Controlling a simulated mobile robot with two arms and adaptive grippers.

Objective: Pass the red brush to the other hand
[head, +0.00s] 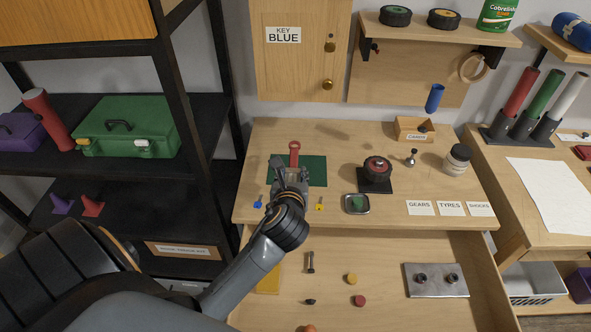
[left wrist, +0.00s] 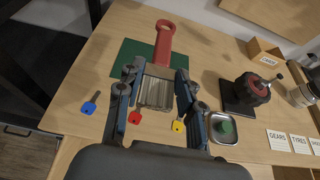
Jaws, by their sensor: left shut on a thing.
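The red brush (head: 294,148) is over the green mat (head: 316,171) on the workbench, its red handle pointing away from me. My left gripper (head: 291,178) is shut on its pale bristle end. In the left wrist view, the brush (left wrist: 165,42) stretches out beyond the fingers of my left gripper (left wrist: 157,75), and the bristle block (left wrist: 155,92) sits between them. I cannot tell whether the brush touches the mat.
A blue key (head: 258,201), a yellow key (head: 319,203) and a red key (left wrist: 134,118) lie near the mat. To the right are a wheel on a black stand (head: 376,171) and a small metal tray (head: 356,204). An open drawer (head: 385,262) with loose parts is below.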

